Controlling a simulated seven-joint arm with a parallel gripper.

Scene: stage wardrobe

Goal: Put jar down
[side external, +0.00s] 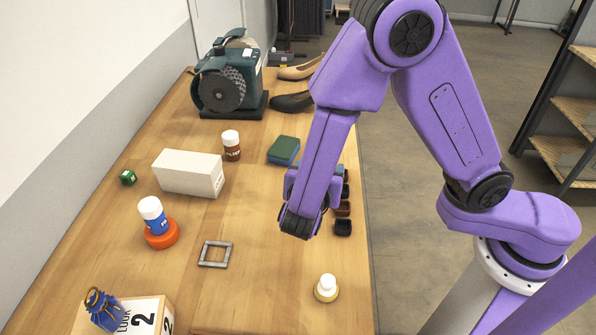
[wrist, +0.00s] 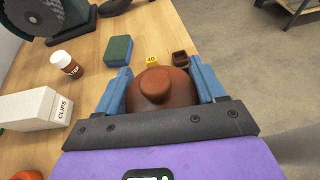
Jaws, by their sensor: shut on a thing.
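A brown, rounded jar (wrist: 153,92) with a knobbed top sits between the two blue fingers of my gripper (wrist: 159,78) in the wrist view. The fingers are closed on its left and right sides. In the side external view my gripper (side external: 304,205) is over the right part of the wooden table (side external: 262,217), and the jar is hidden behind it. I cannot tell whether the jar's base touches the table.
Small dark cups (side external: 343,227) line the table's right edge beside my gripper. A green-blue sponge (side external: 284,149), brown-labelled bottle (side external: 231,147) and white box (side external: 189,173) stand left. A grey square frame (side external: 215,254) and white-topped bottle (side external: 326,288) are nearer the camera.

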